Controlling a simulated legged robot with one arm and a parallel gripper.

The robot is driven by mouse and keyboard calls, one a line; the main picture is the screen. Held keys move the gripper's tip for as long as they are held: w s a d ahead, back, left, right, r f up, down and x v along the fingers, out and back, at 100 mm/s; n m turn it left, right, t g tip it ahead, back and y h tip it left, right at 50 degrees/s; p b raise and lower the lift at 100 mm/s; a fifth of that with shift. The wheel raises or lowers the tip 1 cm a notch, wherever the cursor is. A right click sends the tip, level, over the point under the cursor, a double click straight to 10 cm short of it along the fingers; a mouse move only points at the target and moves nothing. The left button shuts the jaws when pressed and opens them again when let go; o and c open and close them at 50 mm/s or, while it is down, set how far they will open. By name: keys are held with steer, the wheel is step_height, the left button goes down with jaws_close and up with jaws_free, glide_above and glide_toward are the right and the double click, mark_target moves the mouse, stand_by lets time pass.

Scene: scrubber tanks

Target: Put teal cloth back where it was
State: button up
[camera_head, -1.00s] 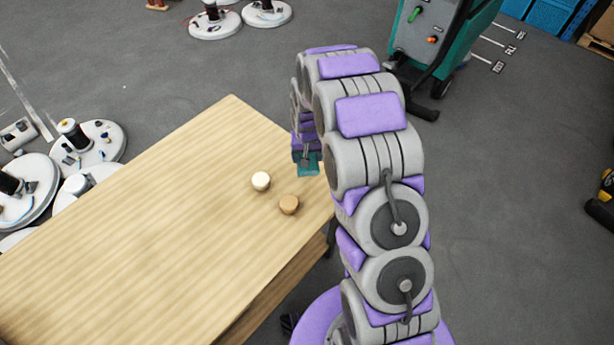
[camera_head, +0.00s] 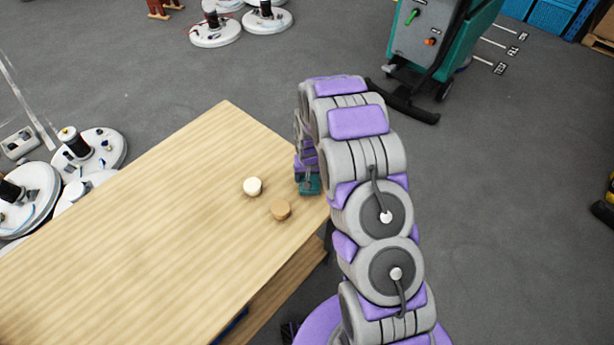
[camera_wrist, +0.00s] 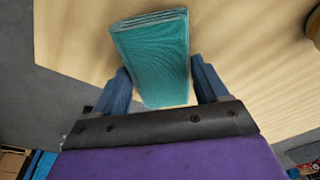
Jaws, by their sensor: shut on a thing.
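The teal cloth (camera_wrist: 158,60) is a folded block with layered edges, seen large between my fingers in the wrist view. My gripper (camera_wrist: 160,88) is shut on it, with a blue finger at each side. In the head view the cloth (camera_head: 312,186) shows below my gripper (camera_head: 308,178), at the right side of the wooden table (camera_head: 130,220). Whether the cloth touches the tabletop or hangs just above it, I cannot tell. Part of my gripper is hidden behind my arm in the head view.
A cream round knob (camera_head: 253,186) and a tan round knob (camera_head: 281,209) sit on the table left of the cloth. A teal scrubber machine (camera_head: 435,45) stands behind at the right. White round parts (camera_head: 92,150) lie on the floor at left. Most of the tabletop is bare.

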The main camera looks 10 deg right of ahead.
steer(key=shift+d+f, duration=0.1)
steer(key=shift+d, duration=0.05)
steer(key=o, duration=1)
steer(key=shift+a, duration=1.5)
steer(key=shift+d, duration=1)
steer(key=shift+d+r, duration=0.25)
steer(key=shift+r, duration=0.15)
steer(key=r, duration=0.2)
steer(key=a+r+p, duration=0.1)
steer(key=r, duration=0.1)
steer(key=s+a+r, duration=0.1)
steer(key=r, duration=0.2)
steer(key=shift+a, duration=0.15)
steer(key=s+d+r+g+p, duration=0.1)
steer(key=s+d+r+g, duration=0.1)
steer(key=s+r, duration=1.9)
steer(key=shift+n+g, duration=0.8)
steer(key=shift+n, duration=0.1)
steer(key=s+r, duration=0.2)
steer(key=s, duration=0.4)
steer(key=s+r, duration=0.2)
steer(key=s, duration=0.5)
steer(key=s+r, duration=0.2)
steer(key=s, duration=0.5)
steer(key=shift+a+r, duration=0.15)
steer(key=shift+a, duration=0.05)
